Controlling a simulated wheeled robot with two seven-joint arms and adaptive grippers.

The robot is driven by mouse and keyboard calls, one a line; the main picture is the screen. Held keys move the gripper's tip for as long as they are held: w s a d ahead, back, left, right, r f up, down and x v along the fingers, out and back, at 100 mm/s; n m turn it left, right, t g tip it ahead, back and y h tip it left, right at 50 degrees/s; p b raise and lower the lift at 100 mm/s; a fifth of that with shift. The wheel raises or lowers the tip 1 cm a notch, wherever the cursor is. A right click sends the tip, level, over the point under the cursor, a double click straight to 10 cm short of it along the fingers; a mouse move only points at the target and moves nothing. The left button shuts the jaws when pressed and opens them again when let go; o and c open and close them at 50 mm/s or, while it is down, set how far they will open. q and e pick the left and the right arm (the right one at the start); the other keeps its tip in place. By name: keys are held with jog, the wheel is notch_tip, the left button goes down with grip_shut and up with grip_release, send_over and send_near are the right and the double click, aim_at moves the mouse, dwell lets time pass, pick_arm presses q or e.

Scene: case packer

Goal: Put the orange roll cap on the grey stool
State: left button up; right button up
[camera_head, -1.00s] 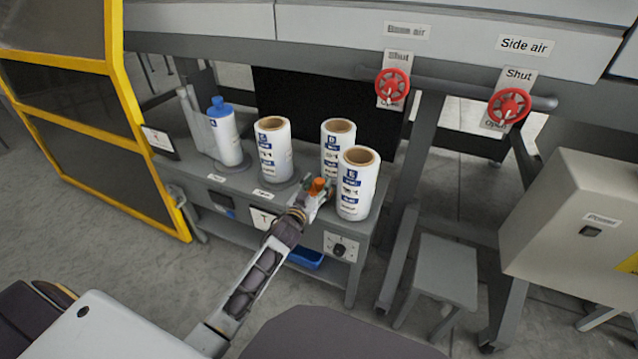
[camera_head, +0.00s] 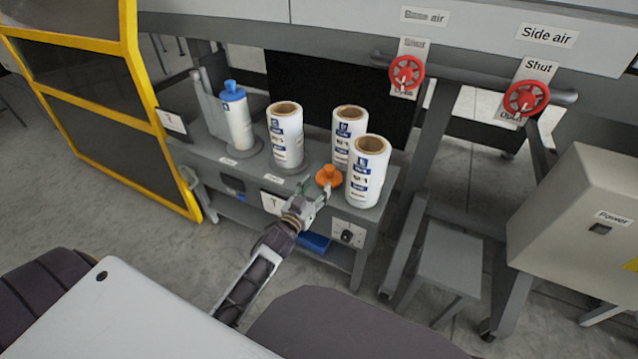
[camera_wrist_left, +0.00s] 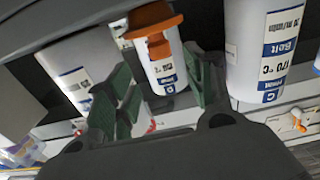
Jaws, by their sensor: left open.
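The orange roll cap (camera_head: 329,178) rests on the grey bench, knob up, in front of the rolls at the bench's right end. My left gripper (camera_head: 316,192) is just in front of it, on the near side. In the left wrist view, which looks upside down, the cap (camera_wrist_left: 152,20) shows beyond the open green-padded fingers (camera_wrist_left: 160,82). Its knob lines up with the gap between them, and nothing is held. The grey stool (camera_head: 446,262) stands empty on the floor to the right of the bench. My right gripper is not in view.
White rolls stand close to the cap: one at its right (camera_head: 368,175), one behind (camera_head: 347,140) and one to the left (camera_head: 286,135). A blue-capped roll (camera_head: 237,120) stands farther left. A machine leg (camera_head: 415,190) stands between bench and stool; a power box (camera_head: 575,215) is right.

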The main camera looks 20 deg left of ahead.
pick_arm(q)
jog(key=shift+s, duration=0.8)
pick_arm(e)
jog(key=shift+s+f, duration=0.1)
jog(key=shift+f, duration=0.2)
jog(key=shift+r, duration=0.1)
pick_arm(q)
jog(key=s+d+f+g+y, duration=0.1)
jog(key=s+f+g, duration=0.35)
jog(key=f, duration=0.35)
jog(key=s+d+f+g, duration=0.2)
jog(key=s+f+g, duration=0.25)
jog(key=f, duration=0.35)
jog(key=s+d+f+m+g, duration=0.1)
jog(key=s+d+f+g, duration=0.2)
jog(key=s, duration=0.5)
jog(key=s+d+f+m+g+h, duration=0.1)
jog(key=s+d+f+g, duration=0.2)
jog(key=s, duration=0.6)
jog(key=shift+s+f+g, duration=0.3)
jog(key=shift+f+g, duration=0.3)
jog(key=shift+f, duration=0.2)
